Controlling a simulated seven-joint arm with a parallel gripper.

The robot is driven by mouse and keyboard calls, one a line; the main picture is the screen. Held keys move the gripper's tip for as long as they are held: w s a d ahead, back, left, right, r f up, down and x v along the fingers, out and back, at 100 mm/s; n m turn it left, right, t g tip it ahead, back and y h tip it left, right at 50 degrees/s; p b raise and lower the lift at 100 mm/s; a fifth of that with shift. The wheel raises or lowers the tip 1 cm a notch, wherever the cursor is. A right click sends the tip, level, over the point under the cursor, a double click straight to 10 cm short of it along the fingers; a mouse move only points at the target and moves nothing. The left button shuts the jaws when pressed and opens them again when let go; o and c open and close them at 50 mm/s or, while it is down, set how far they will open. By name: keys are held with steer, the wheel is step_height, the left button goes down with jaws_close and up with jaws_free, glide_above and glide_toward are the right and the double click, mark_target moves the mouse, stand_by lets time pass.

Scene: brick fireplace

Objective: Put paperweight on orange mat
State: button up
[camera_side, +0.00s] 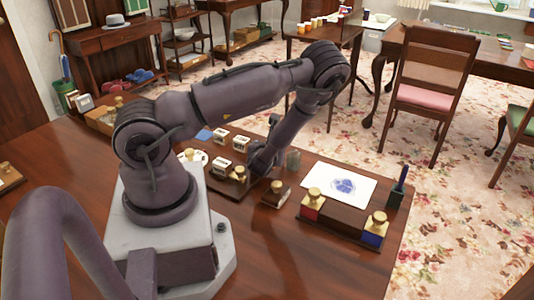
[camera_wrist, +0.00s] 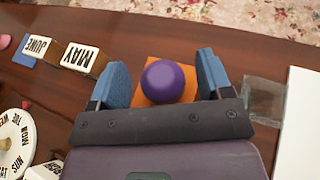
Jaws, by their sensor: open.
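A round purple ball, which looks like the paperweight (camera_wrist: 168,82), appears to rest on the orange mat (camera_wrist: 151,66) in the wrist view. The mat shows around the ball's far and left sides. My gripper (camera_wrist: 162,72) is open, with one blue finger on each side of the ball. A gap shows between the ball and each finger. In the side view, my gripper (camera_side: 262,160) is low over the table. The ball and mat are hidden behind it there.
A clear glass block (camera_wrist: 264,97) stands close right of my gripper, with white paper (camera_side: 339,185) beyond. Calendar blocks (camera_wrist: 79,58) and a round dial (camera_wrist: 16,140) lie left. A stamp (camera_side: 276,194) and a stamp stand (camera_side: 345,217) are nearer the front right.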

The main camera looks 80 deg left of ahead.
steer(key=v, duration=1.1)
steer(key=shift+d+r, duration=0.1)
step_height(320, 180, up, 15)
steer(key=s+d+n+g, duration=0.25)
steer(key=n+g, duration=0.45)
steer(key=n, duration=0.8)
steer(key=d+r+n+t+h, duration=0.7)
steer(key=d+r+h, duration=0.5)
steer(key=d+r, duration=0.2)
steer(key=d, duration=0.2)
steer(key=shift+s+d+t+h, duration=0.25)
steer(key=shift+s+t+h, duration=0.05)
steer(key=shift+s, duration=0.1)
